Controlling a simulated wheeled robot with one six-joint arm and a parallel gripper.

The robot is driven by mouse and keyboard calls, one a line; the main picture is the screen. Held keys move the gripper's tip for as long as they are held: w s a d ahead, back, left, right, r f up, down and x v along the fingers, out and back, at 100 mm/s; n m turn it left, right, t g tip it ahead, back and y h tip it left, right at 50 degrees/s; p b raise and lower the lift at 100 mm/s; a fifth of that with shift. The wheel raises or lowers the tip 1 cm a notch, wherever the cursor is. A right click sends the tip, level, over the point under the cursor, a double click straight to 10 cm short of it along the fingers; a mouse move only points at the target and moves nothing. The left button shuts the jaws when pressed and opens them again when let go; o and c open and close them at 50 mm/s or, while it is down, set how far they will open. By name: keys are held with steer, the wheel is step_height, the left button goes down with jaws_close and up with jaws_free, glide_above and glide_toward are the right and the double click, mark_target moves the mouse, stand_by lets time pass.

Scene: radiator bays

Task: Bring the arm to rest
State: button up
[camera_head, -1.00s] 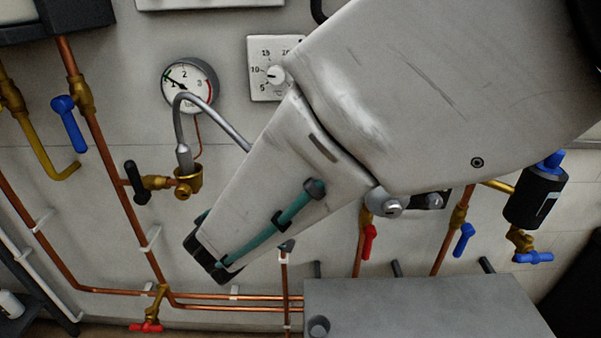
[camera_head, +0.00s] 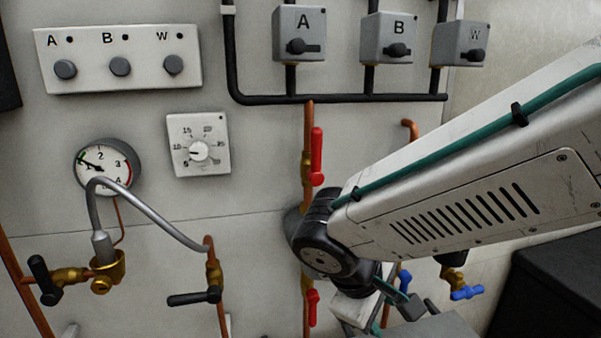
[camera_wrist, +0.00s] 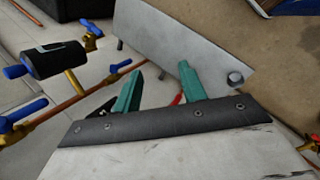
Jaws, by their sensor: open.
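My arm (camera_head: 460,190) reaches in from the right of the head view and bends down at a dark wrist joint. My gripper (camera_wrist: 160,72) shows in the wrist view as two green fingers, apart, with nothing between them. In the head view my gripper is low, right of the middle, and partly hidden by the arm. The fingers are over or near a grey radiator (camera_wrist: 165,35); I cannot tell whether they touch it. Its top also shows at the bottom of the head view (camera_head: 450,325).
Behind the arm are a pressure gauge (camera_head: 106,167), a thermostat dial (camera_head: 198,145), a button panel (camera_head: 118,59), and boxes A (camera_head: 300,33), B (camera_head: 387,38) and W (camera_head: 459,43). A braided hose (camera_head: 150,212) and red-handled valve (camera_head: 317,157) are left of the wrist.

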steer(key=s+d+r+m+g+y, duration=0.1)
steer(key=s+d+r+m+y, duration=0.4)
steer(key=s+d+m, duration=0.5)
steer(key=shift+s+d+r, duration=0.65)
steer(key=shift+s+d, duration=0.5)
steer(key=shift+d, duration=0.85)
